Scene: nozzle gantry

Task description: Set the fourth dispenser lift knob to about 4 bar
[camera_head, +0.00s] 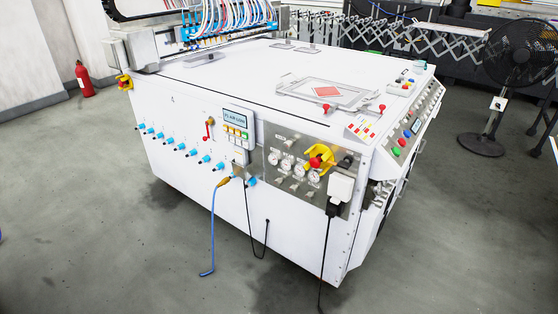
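A metal panel (335,153) on the front face of the white gantry machine (240,75) carries a row of small round dial gauges (299,170). Small silvery knobs (295,187) sit near the gauges. The labels and needle positions are too small to read, so I cannot tell which knob is the fourth dispenser lift knob or what pressure it shows. A yellow and red rotary switch (317,161) is on the same panel, right of and above the gauges. Neither of my grippers is in view.
A row of blue fittings (180,146) lies left of the panel, with a small display (237,117) between. A blue hose (213,230) and black cables (322,258) hang down the front. A fan (520,55) stands at right. The floor in front is clear.

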